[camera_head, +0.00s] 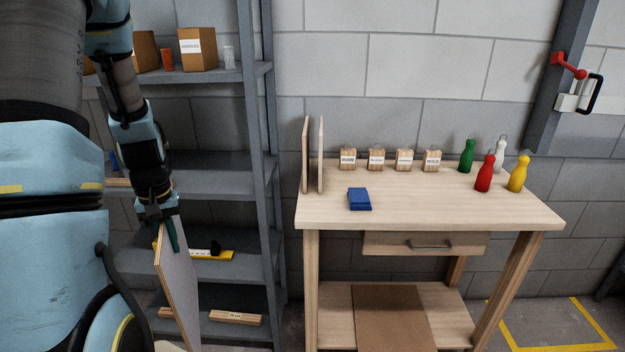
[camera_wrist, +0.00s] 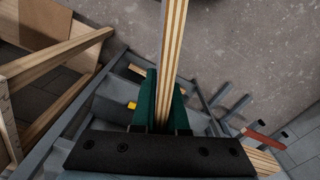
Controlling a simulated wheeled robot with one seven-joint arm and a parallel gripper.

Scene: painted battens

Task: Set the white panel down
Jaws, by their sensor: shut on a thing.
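The white panel (camera_head: 178,285) hangs upright from my gripper (camera_head: 168,228) in the head view, at the lower left. Its pale face is turned right and its lower end runs out of the picture. My gripper is shut on its top edge, with dark green fingers on either side. In the wrist view the panel (camera_wrist: 172,50) shows edge-on as a striped layered strip, between the green fingers (camera_wrist: 160,105). The panel is in front of the grey shelf unit and left of the workbench, apart from the bench.
The workbench (camera_head: 400,212) has two upright boards (camera_head: 306,155) at its left end, a blue block (camera_head: 359,199), labelled wooden blocks (camera_head: 376,160) and coloured bottles (camera_head: 484,175). Its front middle and right are clear. The grey shelf unit (camera_head: 258,120) holds boxes and battens. A brown board (camera_head: 385,318) lies below the bench.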

